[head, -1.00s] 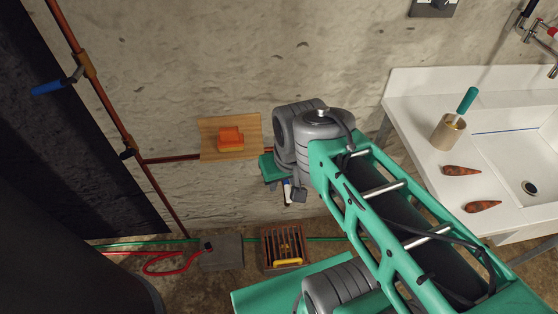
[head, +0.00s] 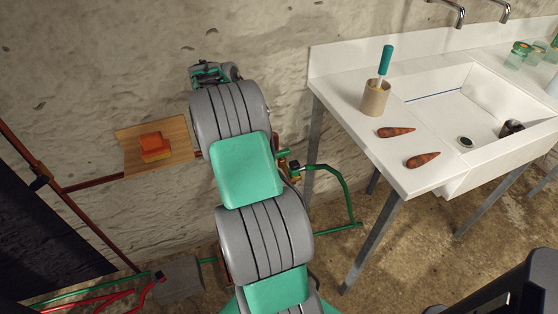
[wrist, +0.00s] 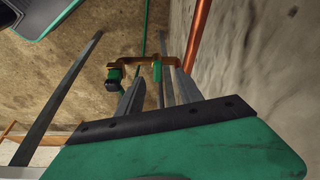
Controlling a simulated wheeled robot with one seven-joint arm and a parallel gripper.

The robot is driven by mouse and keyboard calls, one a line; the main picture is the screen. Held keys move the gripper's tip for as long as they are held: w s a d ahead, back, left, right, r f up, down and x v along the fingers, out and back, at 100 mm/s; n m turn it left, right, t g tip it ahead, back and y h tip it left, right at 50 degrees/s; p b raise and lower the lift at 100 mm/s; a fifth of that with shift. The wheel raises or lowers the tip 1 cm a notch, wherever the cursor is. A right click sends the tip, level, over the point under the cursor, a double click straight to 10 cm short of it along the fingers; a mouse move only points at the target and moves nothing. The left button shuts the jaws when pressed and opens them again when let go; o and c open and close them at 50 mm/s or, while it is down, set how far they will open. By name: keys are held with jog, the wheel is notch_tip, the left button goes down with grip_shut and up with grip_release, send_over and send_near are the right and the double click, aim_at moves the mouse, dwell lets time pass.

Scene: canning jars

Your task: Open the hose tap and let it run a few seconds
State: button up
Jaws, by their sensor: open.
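The hose tap (head: 290,170) shows in the head view just right of my arm, low on the wall, partly hidden by the arm. A green hose (head: 345,195) bends down from it to the floor. In the wrist view the brass tap body (wrist: 145,61) lies crosswise ahead, with a green lever (wrist: 157,73) and a dark green fitting (wrist: 115,77) at its left end. My gripper (wrist: 158,80) is open, its two grey fingers pointing at the tap. The lever appears between the fingers; I cannot tell whether they touch it. My fingers are hidden in the head view.
A white sink (head: 412,180) on metal legs stands right of the tap, holding a cup (head: 375,98) and two brown cone-shaped things. A wooden board (head: 130,160) with an orange block (head: 155,147) is on the wall at left. A copper pipe (wrist: 198,35) runs close to the fingers.

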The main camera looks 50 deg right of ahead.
aim_at(281, 151)
jog(key=s+d+f+m, duration=0.1)
jog(key=d, duration=0.1)
jog(key=s+d+f+m, duration=0.1)
jog(key=f, duration=0.1)
jog(key=s+d+f+m+g, duration=0.1)
jog(key=d+f, duration=0.1)
jog(key=shift+d+f, duration=0.25)
jog(key=shift+d, duration=0.05)
jog(key=b+x, duration=0.1)
jog(key=x, duration=0.5)
jog(key=shift+w+d+f, duration=0.1)
jog(key=shift+f, duration=0.25)
grip_shut()
